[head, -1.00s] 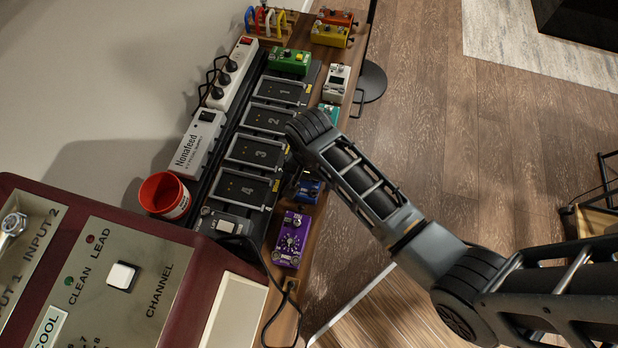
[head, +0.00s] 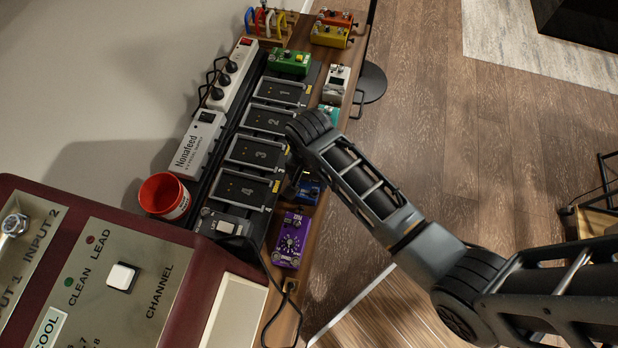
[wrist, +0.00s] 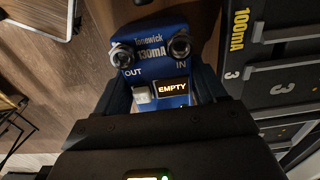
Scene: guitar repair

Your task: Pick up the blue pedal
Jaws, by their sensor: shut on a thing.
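The blue pedal (wrist: 150,48) shows in the wrist view with "Tunewick", "130mA" and "EMPTY" on it, and two jacks marked OUT and IN. My gripper (wrist: 163,90) is shut on it, with a dark finger at each side. In the head view the blue pedal (head: 308,192) is small and partly hidden by my arm, at the right edge of the bench beside slot 4 of the pedalboard. I cannot tell whether its underside touches the bench.
A purple pedal (head: 291,238) stands close by, just below the blue one. The black pedalboard (head: 232,152) with numbered slots lies to the left. White (head: 336,84), teal (head: 329,113) and green (head: 289,62) pedals stand farther up. Open floor lies right of the bench.

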